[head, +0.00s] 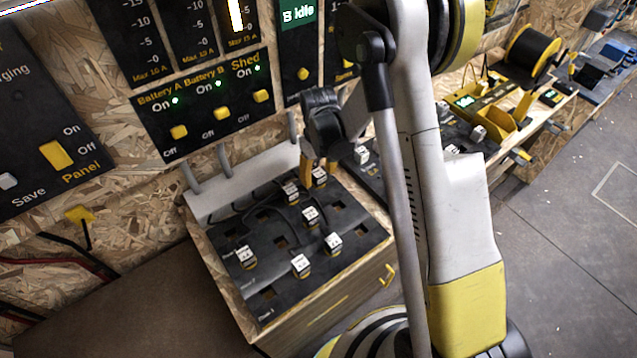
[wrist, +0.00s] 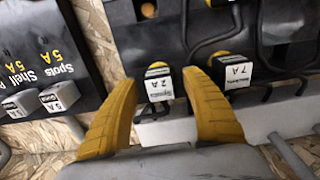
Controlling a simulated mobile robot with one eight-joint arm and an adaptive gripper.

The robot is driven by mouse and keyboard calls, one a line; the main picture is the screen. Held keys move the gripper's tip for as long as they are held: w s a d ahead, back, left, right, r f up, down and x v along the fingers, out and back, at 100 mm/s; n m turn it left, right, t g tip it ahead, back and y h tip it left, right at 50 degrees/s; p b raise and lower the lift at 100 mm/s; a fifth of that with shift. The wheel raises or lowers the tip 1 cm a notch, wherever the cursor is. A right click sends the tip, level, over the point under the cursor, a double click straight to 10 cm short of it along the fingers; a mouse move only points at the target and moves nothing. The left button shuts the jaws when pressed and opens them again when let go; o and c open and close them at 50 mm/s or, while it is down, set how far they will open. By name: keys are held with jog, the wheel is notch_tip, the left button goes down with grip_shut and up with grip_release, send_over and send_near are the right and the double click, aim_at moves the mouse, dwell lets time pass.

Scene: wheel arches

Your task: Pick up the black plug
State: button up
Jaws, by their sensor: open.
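My gripper (head: 320,166) is open, with its yellow fingers at the back edge of the black socket panel (head: 275,226). In the wrist view, a small plug (wrist: 158,84) with a dark body, yellow end and white "2 A" label sits between and just beyond the fingertips (wrist: 160,78). It also shows below the gripper in the head view (head: 319,177). Nothing is held. Several similar labelled plugs stand in the panel, so I cannot tell by colour alone which one is the black plug.
A second plug (wrist: 234,74) marked "7 A" sits close to the right finger, with dark cables around it. Other plugs (head: 301,264) stand nearer the front of the wooden box (head: 335,310). A switch panel (head: 205,108) is on the wall behind.

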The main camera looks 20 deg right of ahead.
jog(key=shift+f, duration=0.55)
jog(key=shift+r, duration=0.1)
grip_shut()
jog(key=shift+r, duration=0.15)
